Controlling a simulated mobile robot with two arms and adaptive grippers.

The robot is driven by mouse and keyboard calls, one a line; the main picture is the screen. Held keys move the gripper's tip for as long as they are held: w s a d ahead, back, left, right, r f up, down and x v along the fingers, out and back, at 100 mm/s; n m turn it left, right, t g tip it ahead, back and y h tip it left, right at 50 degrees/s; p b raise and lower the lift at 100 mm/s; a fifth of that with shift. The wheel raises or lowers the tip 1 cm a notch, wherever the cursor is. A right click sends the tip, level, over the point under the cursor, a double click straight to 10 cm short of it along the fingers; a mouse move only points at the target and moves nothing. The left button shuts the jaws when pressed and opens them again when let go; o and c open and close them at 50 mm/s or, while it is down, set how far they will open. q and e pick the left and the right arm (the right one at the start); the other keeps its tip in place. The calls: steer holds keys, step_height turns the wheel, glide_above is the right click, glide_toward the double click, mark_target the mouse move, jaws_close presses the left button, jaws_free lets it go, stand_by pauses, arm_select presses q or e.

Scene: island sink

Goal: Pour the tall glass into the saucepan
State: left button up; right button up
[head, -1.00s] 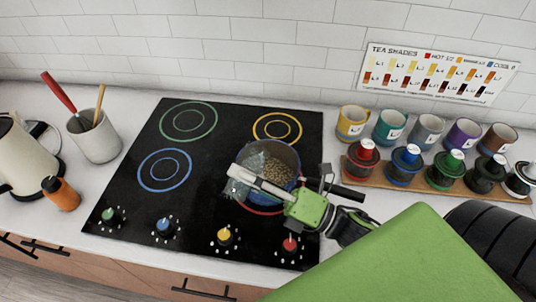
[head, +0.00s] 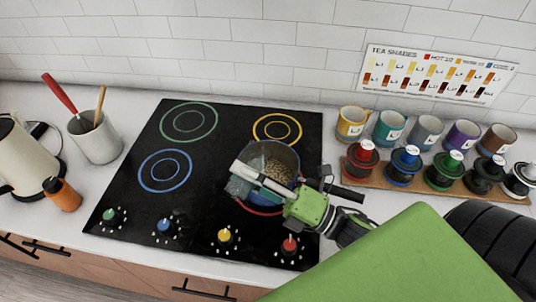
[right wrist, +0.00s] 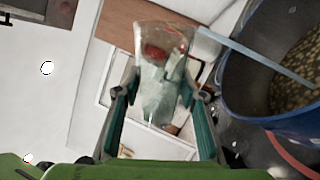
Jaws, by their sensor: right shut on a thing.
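The blue saucepan (head: 290,153) stands at the front right of the hob, over the red ring, with many small tan pieces inside. My right gripper (head: 243,172) reaches across it from the right and is shut on the clear tall glass (head: 238,188). The glass is at the saucepan's left side, partly hidden by the gripper. In the right wrist view the glass (right wrist: 163,75) sits between both fingers, its wide mouth towards the top; I see no pieces in it. The saucepan (right wrist: 290,122) is to the right there. My left gripper is not in view.
The black hob (head: 140,215) has knobs along its front. A utensil crock (head: 97,140), a kettle (head: 25,165) and an orange bottle (head: 62,194) stand left. Mugs and a wooden rack (head: 400,178) of lidded jars stand right. The hob's left half is clear.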

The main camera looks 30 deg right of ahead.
steer(key=shift+w+d+r+m+p, duration=0.3)
steer(key=shift+d+r+m+p, duration=0.2)
steer(key=shift+m, duration=0.3)
steer(key=shift+w+d+f+m+t+h+p, duration=0.15)
steer(key=shift+m+t+h+p, duration=0.1)
steer(key=shift+m, duration=0.35)
steer(key=shift+s+a+f+m+t+h+p, duration=0.15)
steer(key=shift+m+t+h, duration=0.1)
steer(key=shift+m, duration=0.35)
